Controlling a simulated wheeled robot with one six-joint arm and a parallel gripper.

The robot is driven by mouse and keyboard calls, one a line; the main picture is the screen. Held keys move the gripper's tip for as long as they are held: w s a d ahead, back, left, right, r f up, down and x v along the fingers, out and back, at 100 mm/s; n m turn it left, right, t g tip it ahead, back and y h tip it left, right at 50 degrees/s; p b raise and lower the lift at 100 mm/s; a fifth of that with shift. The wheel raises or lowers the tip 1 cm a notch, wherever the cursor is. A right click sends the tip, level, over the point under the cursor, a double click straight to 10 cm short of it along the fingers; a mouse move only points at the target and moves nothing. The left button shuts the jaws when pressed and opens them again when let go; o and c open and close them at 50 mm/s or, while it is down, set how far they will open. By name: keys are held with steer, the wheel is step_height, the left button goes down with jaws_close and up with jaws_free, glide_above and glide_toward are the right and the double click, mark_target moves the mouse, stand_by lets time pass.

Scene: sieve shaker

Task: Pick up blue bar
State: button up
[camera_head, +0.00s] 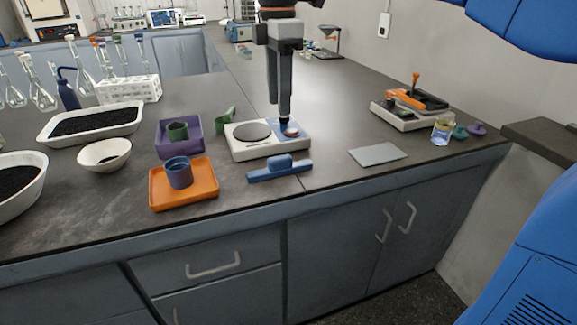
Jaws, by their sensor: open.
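The blue bar (280,170) lies flat on the dark bench top, near its front edge, with a raised lump in its middle. My gripper (285,119) points straight down above and behind the bar, over the right side of a white two-plate device (243,153). Its fingers overlap each other from this side, so the gap between them is hard to see. They are open, apart from the bar, and I see nothing held. Whether the fingertips touch the device's blue plate (303,126) I cannot tell.
An orange tray (205,195) with a blue cup (179,173) stands left of the bar, with a purple tray (191,149) behind it. A grey flat plate (378,154) lies to the right. An orange-and-black device (405,117) stands farther right. Bench between bar and plate is clear.

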mark_target(280, 157)
step_height(280, 157, down, 12)
steer(key=shift+r, duration=0.25)
steer(key=shift+w+f, duration=0.15)
steer(key=shift+f, duration=1.3)
steer(key=shift+w+f, duration=0.1)
steer(key=shift+f, duration=1.3)
jaws_close()
